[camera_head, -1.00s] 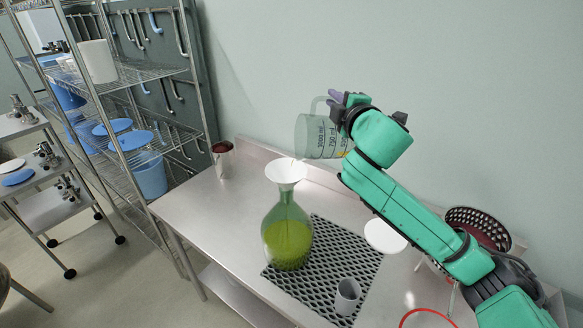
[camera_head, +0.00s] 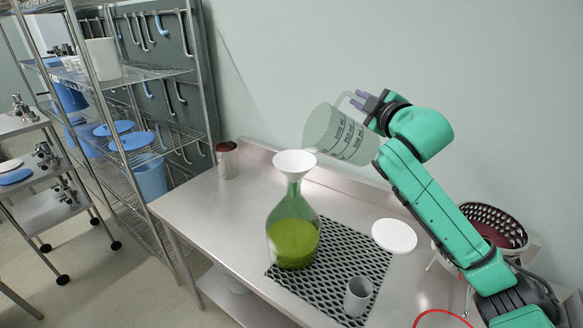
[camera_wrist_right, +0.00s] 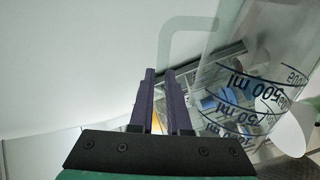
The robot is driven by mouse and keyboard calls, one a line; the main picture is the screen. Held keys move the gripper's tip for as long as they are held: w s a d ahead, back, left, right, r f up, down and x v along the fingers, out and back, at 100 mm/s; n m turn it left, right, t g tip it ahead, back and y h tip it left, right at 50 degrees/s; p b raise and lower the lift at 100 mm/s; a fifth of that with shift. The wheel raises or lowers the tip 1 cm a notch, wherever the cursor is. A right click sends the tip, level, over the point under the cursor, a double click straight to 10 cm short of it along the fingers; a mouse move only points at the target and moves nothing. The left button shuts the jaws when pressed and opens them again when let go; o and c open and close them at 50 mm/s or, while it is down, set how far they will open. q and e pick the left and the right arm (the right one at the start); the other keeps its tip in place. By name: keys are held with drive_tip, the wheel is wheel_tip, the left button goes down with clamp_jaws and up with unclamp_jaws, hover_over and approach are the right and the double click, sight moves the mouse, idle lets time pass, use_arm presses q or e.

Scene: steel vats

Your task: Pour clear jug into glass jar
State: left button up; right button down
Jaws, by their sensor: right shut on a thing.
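The clear jug (camera_head: 340,132), with dark volume marks, is tilted with its mouth to the left, above and just right of the white funnel (camera_head: 294,163). I see no distinct stream. The glass jar (camera_head: 293,238) stands upright on the dark mat, holding green liquid, with the funnel in its neck. My right gripper (camera_head: 366,101) is shut on the jug's handle (camera_head: 346,97). The right wrist view shows the gripper fingers (camera_wrist_right: 162,85), the handle (camera_wrist_right: 184,40) and the jug's marked wall (camera_wrist_right: 255,90). My left gripper is out of view.
The perforated dark mat (camera_head: 340,272) lies on the steel table (camera_head: 215,205). A grey cup (camera_head: 358,297) stands at its front, a white disc (camera_head: 394,236) lies to the right, and a colander (camera_head: 497,226) is beyond my arm.

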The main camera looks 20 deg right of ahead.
drive_tip(key=d+f+m+b, duration=0.1)
drive_tip(key=f, duration=0.1)
drive_tip(key=d+f+m+b, duration=0.2)
drive_tip(key=f, duration=0.1)
drive_tip(key=d+f+m+b, duration=0.1)
drive_tip(key=d+f+m, duration=0.1)
drive_tip(key=shift+d+f+b, duration=0.1)
drive_tip(key=shift+f+b, duration=0.1)
drive_tip(key=shift+b, duration=0.15)
drive_tip(key=d+f+m+b, duration=0.2)
drive_tip(key=d+f+m, duration=0.4)
drive_tip(key=f+m, duration=0.1)
drive_tip(key=shift+s+m+y, duration=0.25)
drive_tip(key=shift+m+y, duration=0.05)
drive_tip(key=shift+m, duration=0.1)
